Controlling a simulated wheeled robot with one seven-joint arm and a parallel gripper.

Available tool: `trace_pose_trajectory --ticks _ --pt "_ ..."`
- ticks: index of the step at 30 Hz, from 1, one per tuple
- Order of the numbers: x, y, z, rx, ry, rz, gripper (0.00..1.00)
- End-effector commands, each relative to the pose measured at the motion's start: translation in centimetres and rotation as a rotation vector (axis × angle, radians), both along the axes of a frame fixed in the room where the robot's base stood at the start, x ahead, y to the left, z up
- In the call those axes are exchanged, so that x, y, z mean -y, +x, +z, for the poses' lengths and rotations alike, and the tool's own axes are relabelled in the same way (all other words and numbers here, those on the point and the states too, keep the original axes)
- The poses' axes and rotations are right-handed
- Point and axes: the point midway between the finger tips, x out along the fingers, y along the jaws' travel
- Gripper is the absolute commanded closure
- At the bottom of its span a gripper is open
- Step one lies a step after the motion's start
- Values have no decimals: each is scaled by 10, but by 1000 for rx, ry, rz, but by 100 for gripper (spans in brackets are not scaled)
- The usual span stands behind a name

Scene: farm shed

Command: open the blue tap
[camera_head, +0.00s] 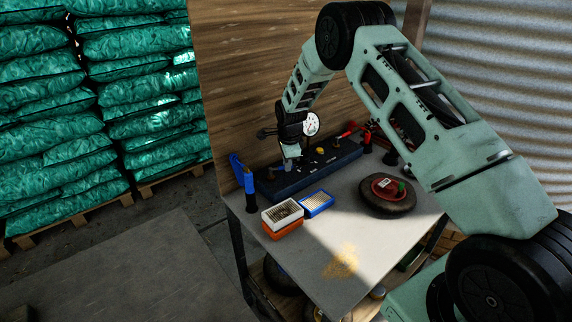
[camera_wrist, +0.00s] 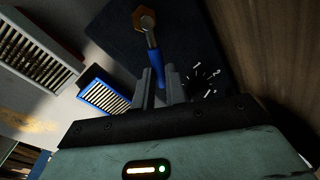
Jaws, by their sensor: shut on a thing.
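The blue tap's handle (camera_wrist: 157,66) is a blue lever running from a brass hexagonal nut (camera_wrist: 144,18) in the wrist view. My gripper (camera_wrist: 161,76) has its two grey fingers closed on the outer part of this handle. Markings "1" and "2" of a dial scale show on the dark block beside the fingers. In the head view my gripper (camera_head: 291,160) is low over the left half of the long dark blue block (camera_head: 318,168) at the back of the table. The tap itself is mostly hidden there by my gripper.
A round white gauge (camera_head: 311,124) and a yellow knob (camera_head: 320,151) are near my gripper. In front lie an orange-edged filter (camera_head: 282,216) and a blue-edged filter (camera_head: 317,204). A blue-handled thing (camera_head: 248,184) stands left, a dark wheel (camera_head: 387,207) right. A wooden wall (camera_head: 240,75) rises behind.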

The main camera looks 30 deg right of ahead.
Motion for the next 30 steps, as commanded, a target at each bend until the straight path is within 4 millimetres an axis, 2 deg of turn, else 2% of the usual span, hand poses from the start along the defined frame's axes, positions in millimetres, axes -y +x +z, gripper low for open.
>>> trace_pose_trajectory --ticks 18,30 --pt "-21 -26 2 2 -3 -583 100" --pt "-36 -35 2 1 -2 -915 100"
